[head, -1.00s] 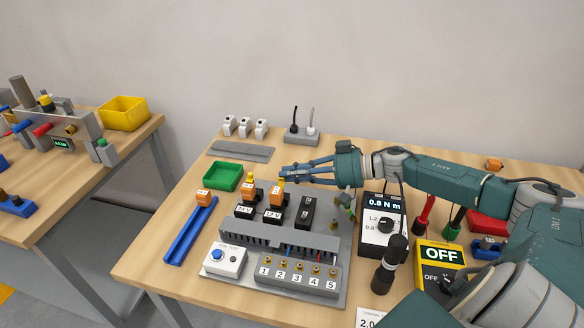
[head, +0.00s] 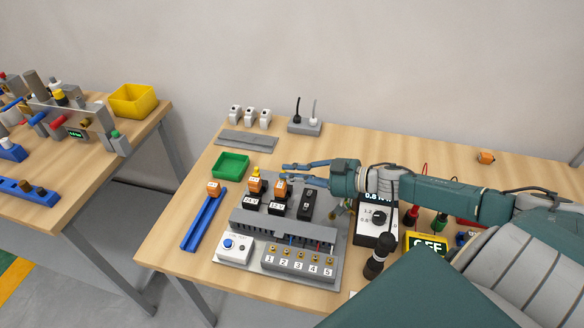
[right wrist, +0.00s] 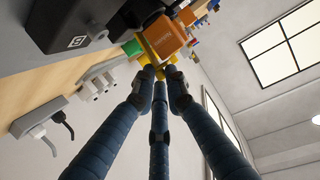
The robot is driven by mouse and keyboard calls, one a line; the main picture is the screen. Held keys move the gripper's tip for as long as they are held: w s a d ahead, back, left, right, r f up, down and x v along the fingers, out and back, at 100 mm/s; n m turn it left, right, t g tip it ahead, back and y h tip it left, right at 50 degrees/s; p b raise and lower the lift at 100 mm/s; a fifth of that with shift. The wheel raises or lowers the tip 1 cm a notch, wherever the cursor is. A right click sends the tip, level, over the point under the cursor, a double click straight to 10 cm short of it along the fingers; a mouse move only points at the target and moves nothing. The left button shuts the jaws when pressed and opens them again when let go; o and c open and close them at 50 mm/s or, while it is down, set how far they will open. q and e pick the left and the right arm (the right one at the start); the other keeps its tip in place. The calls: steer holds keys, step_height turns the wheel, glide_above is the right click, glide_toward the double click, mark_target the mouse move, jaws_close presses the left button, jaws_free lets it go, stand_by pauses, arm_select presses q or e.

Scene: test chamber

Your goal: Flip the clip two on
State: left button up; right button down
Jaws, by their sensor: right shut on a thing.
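Two orange relays stand in black sockets on the grey plate. The left relay (head: 253,186) has a yellow clip (head: 256,172) standing up at its top. The second relay (head: 280,188) is just below my right gripper (head: 284,173) and also shows in the right wrist view (right wrist: 165,37). There, the blue fingers of my right gripper (right wrist: 156,74) are closed together on the yellow clip (right wrist: 148,60) beside this relay. The fingertips hide part of the clip, so its exact tilt is unclear. My left gripper is not in view.
A third black socket (head: 308,204) without a relay stands to the right. A grey wire duct (head: 262,223), numbered terminals (head: 298,264) and a button box (head: 234,249) lie in front. A green tray (head: 231,166) and blue rail (head: 203,220) are left.

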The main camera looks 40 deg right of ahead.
steer(key=shift+s+a+r, duration=0.1)
steer(key=shift+s+a, duration=0.1)
steer(key=shift+a, duration=0.2)
steer(key=c, duration=1.9)
jaws_free()
steer(key=shift+o, duration=0.4)
steer(key=shift+s+a, duration=0.1)
steer(key=shift+s, duration=0.1)
